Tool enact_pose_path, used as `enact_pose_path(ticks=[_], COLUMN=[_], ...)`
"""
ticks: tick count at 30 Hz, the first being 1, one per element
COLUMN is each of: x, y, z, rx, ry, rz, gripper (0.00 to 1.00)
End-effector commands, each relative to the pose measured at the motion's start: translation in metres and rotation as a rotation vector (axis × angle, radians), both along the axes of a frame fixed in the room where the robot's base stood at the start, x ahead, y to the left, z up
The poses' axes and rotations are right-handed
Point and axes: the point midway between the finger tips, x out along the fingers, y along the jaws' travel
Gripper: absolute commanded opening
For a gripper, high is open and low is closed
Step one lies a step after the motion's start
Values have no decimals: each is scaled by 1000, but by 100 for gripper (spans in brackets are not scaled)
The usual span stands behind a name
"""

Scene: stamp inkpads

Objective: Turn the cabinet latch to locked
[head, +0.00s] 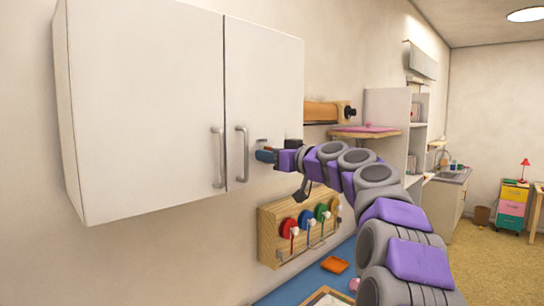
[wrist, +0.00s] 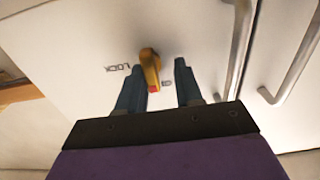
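The cabinet latch (wrist: 150,66) is a yellow knob with a red tip on the white cabinet door (wrist: 85,45). Its red end points toward the bottom of the wrist view, near a small, unclear marking (wrist: 166,83). The word LOCK (wrist: 117,68) shows upside down to its left. My gripper (wrist: 160,68) is open, its two dark fingers apart. The latch lies between them in the picture, nearer the left finger; I cannot tell whether they touch. In the head view my gripper (head: 265,155) is at the right door's lower right, largely hiding the latch.
Two metal door handles (head: 218,157) (head: 241,154) are left of my gripper; one is close to the right finger in the wrist view. Below the cabinet hangs a wooden panel (head: 268,228) with coloured discs. A shelf (head: 364,132) is behind my arm.

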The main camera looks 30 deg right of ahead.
Motion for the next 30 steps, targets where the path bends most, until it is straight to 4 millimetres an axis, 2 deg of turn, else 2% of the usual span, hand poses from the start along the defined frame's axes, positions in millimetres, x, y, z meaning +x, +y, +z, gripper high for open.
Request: enact_pose_path(ticks=[1,10,22,30], x=[0,-2,-3,-3], y=[-3,-6,-6,-7], z=[0,0,1,3], rx=[2,5,26,151], ry=[0,-1,3,46], rz=[0,0,0,0], gripper=[28,0,0,0])
